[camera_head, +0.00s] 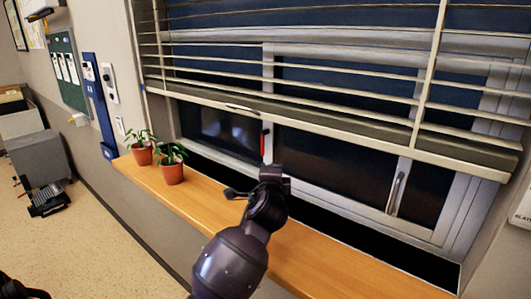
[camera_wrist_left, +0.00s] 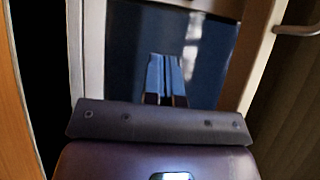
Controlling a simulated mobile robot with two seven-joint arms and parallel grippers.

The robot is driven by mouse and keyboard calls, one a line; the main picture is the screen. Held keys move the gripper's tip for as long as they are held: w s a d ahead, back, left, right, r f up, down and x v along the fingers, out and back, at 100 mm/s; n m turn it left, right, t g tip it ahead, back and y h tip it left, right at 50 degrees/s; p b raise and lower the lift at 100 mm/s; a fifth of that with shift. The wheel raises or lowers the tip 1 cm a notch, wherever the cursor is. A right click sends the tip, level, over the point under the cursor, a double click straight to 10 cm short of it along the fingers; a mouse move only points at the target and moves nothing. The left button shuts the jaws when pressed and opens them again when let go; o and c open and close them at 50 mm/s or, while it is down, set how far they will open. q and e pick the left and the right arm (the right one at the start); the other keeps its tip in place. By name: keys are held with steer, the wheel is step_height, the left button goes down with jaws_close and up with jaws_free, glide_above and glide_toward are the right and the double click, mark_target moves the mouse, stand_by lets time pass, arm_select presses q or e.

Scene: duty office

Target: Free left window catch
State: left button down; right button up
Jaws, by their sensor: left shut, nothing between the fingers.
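In the head view a red and black upright catch (camera_head: 265,142) sits on the frame post between the left and middle panes. A second, pale metal catch (camera_head: 397,190) is on the post further right. My left gripper (camera_head: 272,168) is just below the red catch, over the sill, and appears apart from it. Its fingers (camera_wrist_left: 165,75) are shut and empty in the left wrist view, in front of a dark blue pane (camera_wrist_left: 205,45). I cannot make out the red catch there.
A wooden sill (camera_head: 330,262) runs under the window, with two potted plants (camera_head: 172,173) (camera_head: 143,155) at its left end. A partly raised blind (camera_head: 330,125) hangs over the upper window. A pale metal bar (camera_wrist_left: 298,29) shows at the upper right of the wrist view.

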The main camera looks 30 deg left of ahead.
arm_select(q)
steer(key=x, duration=0.3)
steer(key=a+x, duration=0.1)
steer(key=x, duration=0.3)
steer(key=s+x, duration=0.1)
steer(key=x, duration=0.3)
steer(key=shift+a, duration=0.35)
steer(key=shift+w+a, duration=0.2)
steer(key=shift+a, duration=0.35)
arm_select(e)
steer(key=shift+r, duration=0.25)
arm_select(q)
steer(key=shift+a, duration=0.1)
arm_select(e)
steer(key=shift+w+r, duration=0.15)
steer(key=shift+w, duration=0.15)
